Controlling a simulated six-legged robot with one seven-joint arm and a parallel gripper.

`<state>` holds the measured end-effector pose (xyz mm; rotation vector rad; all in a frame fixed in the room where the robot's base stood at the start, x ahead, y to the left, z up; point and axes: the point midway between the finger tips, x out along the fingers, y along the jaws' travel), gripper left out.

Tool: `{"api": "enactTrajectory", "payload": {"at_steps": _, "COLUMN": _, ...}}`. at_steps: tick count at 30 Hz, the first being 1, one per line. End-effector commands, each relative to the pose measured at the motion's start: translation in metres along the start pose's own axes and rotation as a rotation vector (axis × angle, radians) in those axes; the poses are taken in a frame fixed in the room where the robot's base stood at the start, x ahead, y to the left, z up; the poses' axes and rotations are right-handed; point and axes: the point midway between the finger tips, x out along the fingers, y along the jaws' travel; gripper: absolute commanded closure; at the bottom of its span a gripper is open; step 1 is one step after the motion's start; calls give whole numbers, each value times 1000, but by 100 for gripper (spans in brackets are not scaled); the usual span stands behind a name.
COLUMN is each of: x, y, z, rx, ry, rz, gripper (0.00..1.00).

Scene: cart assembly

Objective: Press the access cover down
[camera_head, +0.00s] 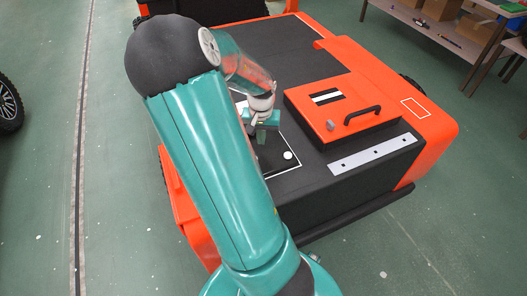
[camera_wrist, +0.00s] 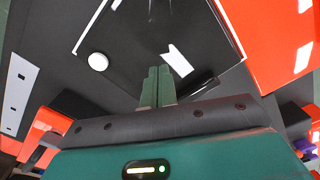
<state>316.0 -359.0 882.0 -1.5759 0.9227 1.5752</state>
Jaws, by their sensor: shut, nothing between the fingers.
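The orange cover (camera_head: 343,104), a flat square lid with a black bar handle and a black-and-white mark, lies on the cart's dark deck in the head view. It appears level; whether its edges are fully seated cannot be told. My gripper (camera_head: 261,137) is left of the cover, pointing down over a black white-outlined square (camera_head: 296,168). In the wrist view its green fingers (camera_wrist: 157,76) are together with nothing between them, above that black surface. My arm hides part of the square.
A white round disc (camera_head: 288,155) lies on the black square, and it also shows in the wrist view (camera_wrist: 98,61). A pale strip with dark holes (camera_head: 372,156) lies in front of the cover. A shelf with boxes (camera_head: 445,28) stands at the upper right. Green floor surrounds the cart.

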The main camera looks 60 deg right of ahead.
Motion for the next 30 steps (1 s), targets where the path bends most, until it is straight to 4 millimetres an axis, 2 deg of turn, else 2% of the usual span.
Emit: {"api": "enactTrajectory", "payload": {"at_steps": 30, "x": 19, "y": 0, "z": 0, "rx": 0, "ry": -1, "rz": 0, "gripper": 100}}
